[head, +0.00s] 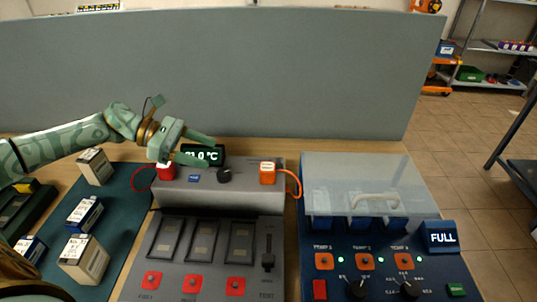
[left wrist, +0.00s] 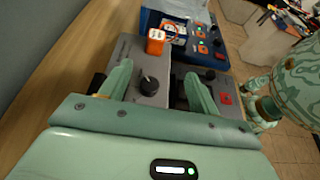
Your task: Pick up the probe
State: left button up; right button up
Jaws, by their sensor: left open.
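Two small corded blocks stand on the grey test console (head: 222,200). The orange block (head: 267,172), with a white label and an orange cord, stands on the right of its top. The red block (head: 166,173), with a red cord, stands at the left. I cannot tell which is the probe. My left gripper (head: 190,149) is open and empty above the console's left part, near the red block and the display. In the left wrist view the orange block (left wrist: 155,41) is beyond the open fingers (left wrist: 158,74), apart from them. My right gripper is not clearly seen.
A black temperature display (head: 203,154) and a black knob (head: 225,175) are on the console. A blue panel (head: 372,262) with a clear cover stands to the right. Several boxed batteries (head: 85,214) sit on the green mat (head: 131,222) at left. A grey partition (head: 300,75) closes the back.

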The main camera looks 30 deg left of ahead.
pick_arm(q)
jog(key=shift+w+d+f, duration=0.1)
jog(key=shift+w+d, duration=0.1)
jog(key=shift+w, duration=0.1)
send_near(261, 166)
jog(key=shift+s+d+f, duration=0.1)
jog(key=shift+d+f, duration=0.1)
jog(key=shift+d, duration=0.55)
jog(key=x, duration=0.4)
jog(key=shift+f, duration=0.15)
jog(key=x, duration=0.6)
jog(key=shift+w+a, duration=0.2)
jog(key=shift+w, duration=0.2)
jog(key=shift+s, duration=0.1)
pick_arm(e)
jog(key=shift+s+f, duration=0.1)
jog(key=shift+s, duration=0.25)
pick_arm(q)
jog(key=c, duration=1.1)
